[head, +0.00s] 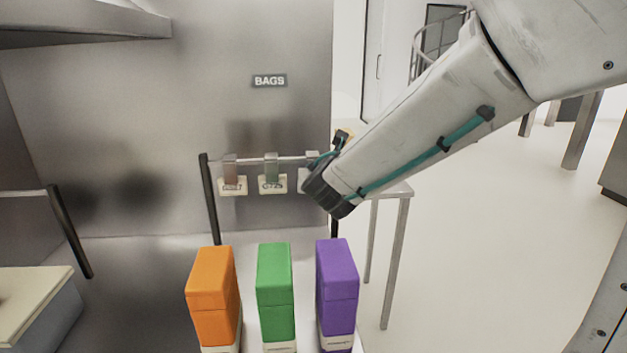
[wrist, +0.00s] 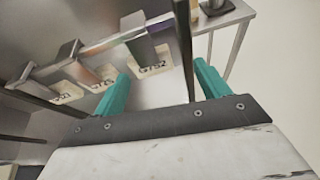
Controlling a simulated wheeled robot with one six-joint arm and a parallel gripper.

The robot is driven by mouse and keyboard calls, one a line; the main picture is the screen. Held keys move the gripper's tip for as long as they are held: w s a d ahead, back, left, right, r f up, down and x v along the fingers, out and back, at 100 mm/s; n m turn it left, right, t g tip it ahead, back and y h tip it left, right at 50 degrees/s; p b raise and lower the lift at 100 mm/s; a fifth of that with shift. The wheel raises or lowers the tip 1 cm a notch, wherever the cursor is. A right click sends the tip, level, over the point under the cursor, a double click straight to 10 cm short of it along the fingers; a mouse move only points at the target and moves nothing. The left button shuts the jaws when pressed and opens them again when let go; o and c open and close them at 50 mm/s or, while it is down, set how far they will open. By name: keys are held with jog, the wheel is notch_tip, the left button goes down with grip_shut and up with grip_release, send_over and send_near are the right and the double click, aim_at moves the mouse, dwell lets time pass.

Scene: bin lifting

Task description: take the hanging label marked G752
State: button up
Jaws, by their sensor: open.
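The label marked G752 (wrist: 152,65) hangs from a clip on the rail, rightmost of the three labels in the wrist view. In the head view the rightmost label (head: 303,181) is partly hidden behind my arm's end. My gripper (wrist: 160,75) is open, with its two teal fingers apart and nothing between them. The G752 label appears ahead of it, between the fingertips in the picture. In the head view the fingers are mostly hidden by the wrist. Two other labels, a middle one (wrist: 102,76) and a left one (wrist: 66,92), hang beside it.
The rail (head: 250,160) stands on dark posts before a metal wall with a BAGS sign (head: 269,81). Orange (head: 211,290), green (head: 275,285) and purple (head: 337,285) boxes stand in front. A dark post is close to the right of G752. Open floor lies at right.

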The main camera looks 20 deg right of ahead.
jog(key=shift+n, duration=0.6)
jog(key=x, duration=0.2)
jog(key=a+x, duration=0.1)
jog(key=x, duration=0.2)
jog(key=f+x, duration=0.1)
jog(key=x, duration=0.2)
jog(key=shift+w+a, duration=0.15)
jog(key=shift+a, duration=0.15)
jog(key=c, duration=0.6)
